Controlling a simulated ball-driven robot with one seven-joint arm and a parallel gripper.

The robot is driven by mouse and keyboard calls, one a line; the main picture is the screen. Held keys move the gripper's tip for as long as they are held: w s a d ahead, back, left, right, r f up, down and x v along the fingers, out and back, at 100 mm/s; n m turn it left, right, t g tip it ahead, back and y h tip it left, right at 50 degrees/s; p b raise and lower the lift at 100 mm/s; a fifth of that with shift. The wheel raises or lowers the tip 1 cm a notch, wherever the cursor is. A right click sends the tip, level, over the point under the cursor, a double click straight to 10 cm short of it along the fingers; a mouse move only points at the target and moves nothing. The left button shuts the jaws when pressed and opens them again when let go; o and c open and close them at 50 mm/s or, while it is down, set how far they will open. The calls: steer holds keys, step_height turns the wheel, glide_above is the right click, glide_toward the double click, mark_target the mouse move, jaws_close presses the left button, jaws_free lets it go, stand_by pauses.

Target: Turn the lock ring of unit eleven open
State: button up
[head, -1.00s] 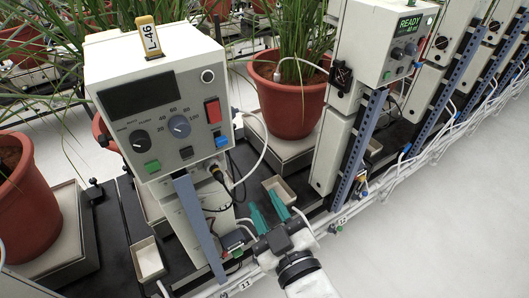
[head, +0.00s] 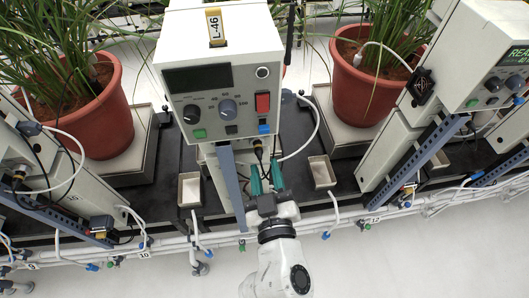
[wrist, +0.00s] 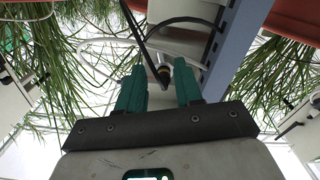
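The control box tagged L-46 (head: 222,75) stands between rail labels 10 and 12; its own rail label is hidden now, and its display is dark. A round connector with a brass-coloured ring (wrist: 164,74) and a black cable sits below the box, with the blue-grey post (wrist: 232,45) to its right in the wrist view. My gripper (head: 265,178) is below the box front, its green fingers pointing up toward the connector. In the wrist view the open fingers (wrist: 160,82) stand either side of the connector, which looks beyond the tips. I cannot tell any contact or the ring's turn position.
The blue-grey post (head: 231,185) stands close left of my gripper in the head view. Small trays (head: 189,189) and (head: 321,172) flank it. A white hose (head: 313,130) loops on the right. Potted plants (head: 367,95) stand behind. The pale floor in front is clear.

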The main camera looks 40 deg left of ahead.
steer(key=shift+x, duration=2.15)
steer(key=c, duration=0.6)
jaws_close()
